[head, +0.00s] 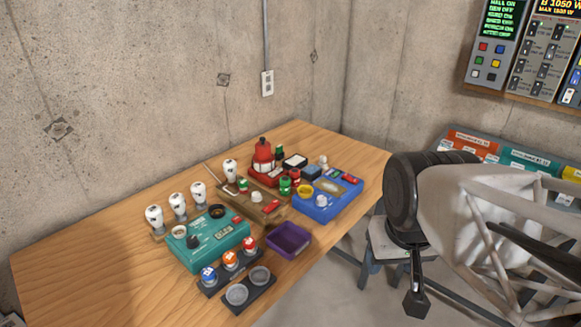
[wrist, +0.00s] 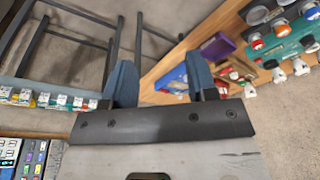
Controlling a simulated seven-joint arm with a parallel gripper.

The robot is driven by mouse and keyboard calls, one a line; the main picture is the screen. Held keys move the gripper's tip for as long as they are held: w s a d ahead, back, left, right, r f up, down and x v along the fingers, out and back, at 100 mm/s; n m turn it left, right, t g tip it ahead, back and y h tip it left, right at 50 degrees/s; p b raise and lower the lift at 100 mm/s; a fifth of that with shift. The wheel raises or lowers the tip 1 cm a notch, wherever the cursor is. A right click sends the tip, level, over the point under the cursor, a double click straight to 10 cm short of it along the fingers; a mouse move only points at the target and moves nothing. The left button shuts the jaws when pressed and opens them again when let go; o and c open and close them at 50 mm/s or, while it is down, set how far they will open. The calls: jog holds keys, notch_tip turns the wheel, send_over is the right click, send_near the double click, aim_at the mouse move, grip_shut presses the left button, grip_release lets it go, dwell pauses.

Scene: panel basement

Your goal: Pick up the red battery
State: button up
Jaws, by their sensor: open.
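Several small red pieces lie on the wooden table. The blue tray also shows beyond the fingers in the wrist view (wrist: 172,80).
A teal box (head: 212,245), white bulbs (head: 178,205), a purple bin (head: 289,240), colored-top pieces (head: 230,260) and a red bottle (head: 263,155) crowd the table (head: 100,255). A grey stool (head: 385,240) stands right of it. The table's left end is clear.

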jog(key=m+g, duration=0.3)
jog(key=m, duration=0.6)
send_over(294, 170)
notch_tip(294, 170, down, 14)
jog(key=shift+s+d+r, duration=0.1)
jog(key=shift+s+r, duration=0.05)
jog(key=shift+w+f+m, duration=0.2)
jog(key=shift+w+m, duration=0.05)
jog(key=shift+m, duration=0.05)
